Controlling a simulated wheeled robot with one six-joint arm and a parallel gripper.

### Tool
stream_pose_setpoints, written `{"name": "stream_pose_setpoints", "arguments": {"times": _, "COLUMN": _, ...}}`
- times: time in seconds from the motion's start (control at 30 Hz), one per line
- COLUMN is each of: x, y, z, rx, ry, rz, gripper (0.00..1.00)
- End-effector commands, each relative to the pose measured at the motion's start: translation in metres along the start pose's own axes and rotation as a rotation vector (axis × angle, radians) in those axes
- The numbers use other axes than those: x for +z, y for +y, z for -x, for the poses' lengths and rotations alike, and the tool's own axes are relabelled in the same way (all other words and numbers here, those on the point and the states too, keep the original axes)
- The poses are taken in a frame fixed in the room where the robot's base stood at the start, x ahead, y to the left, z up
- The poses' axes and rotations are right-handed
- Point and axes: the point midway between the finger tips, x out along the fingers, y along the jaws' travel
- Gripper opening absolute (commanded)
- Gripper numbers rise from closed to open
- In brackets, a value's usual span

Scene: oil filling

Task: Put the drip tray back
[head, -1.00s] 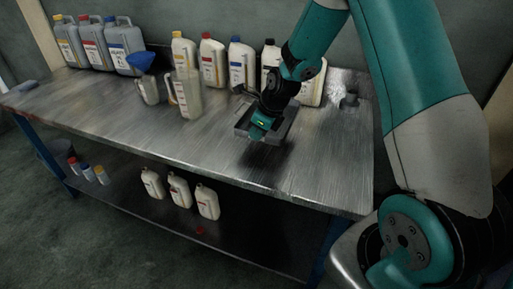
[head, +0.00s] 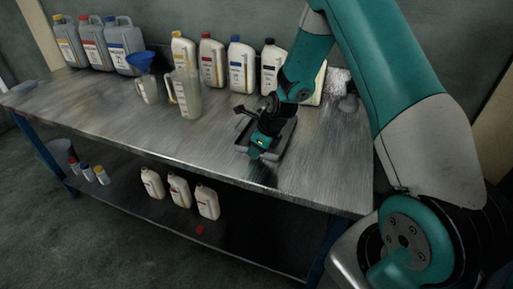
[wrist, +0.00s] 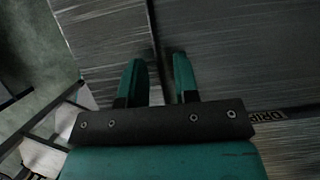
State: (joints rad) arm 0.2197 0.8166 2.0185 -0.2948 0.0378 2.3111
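The drip tray (head: 286,143) is a shallow dark grey tray on the right half of the metal bench, close to the front edge. My gripper (head: 258,153) is at the tray's front left part and hides some of it. In the wrist view my two teal fingers (wrist: 158,75) are apart. A thin dark edge, seemingly the tray's wall, runs between them, with a gap showing beside it. A partly hidden upside-down label starting "DRIP" (wrist: 266,117) shows at right. Whether the tray lies fully flat on the bench is unclear.
A clear jug (head: 187,95) and a smaller jug with a blue funnel (head: 140,64) stand left of the tray. White bottles (head: 212,65) and grey canisters (head: 125,45) line the back. The bench's front left is clear. More bottles (head: 180,191) stand on the lower shelf.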

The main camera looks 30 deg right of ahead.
Motion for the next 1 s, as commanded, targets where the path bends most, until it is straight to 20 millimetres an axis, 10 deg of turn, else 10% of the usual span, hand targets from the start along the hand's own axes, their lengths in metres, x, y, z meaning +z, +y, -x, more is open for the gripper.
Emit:
{"name": "stream_pose_setpoints", "arguments": {"times": 0.37, "x": 0.001, "y": -0.001, "z": 0.013, "rx": -0.003, "ry": -0.002, "rz": -0.001, "gripper": 0.28}}
{"name": "stream_pose_setpoints", "arguments": {"times": 1.0, "x": 0.002, "y": 0.002, "z": 0.122, "rx": 0.001, "ry": -0.001, "rz": 0.019, "gripper": 0.28}}
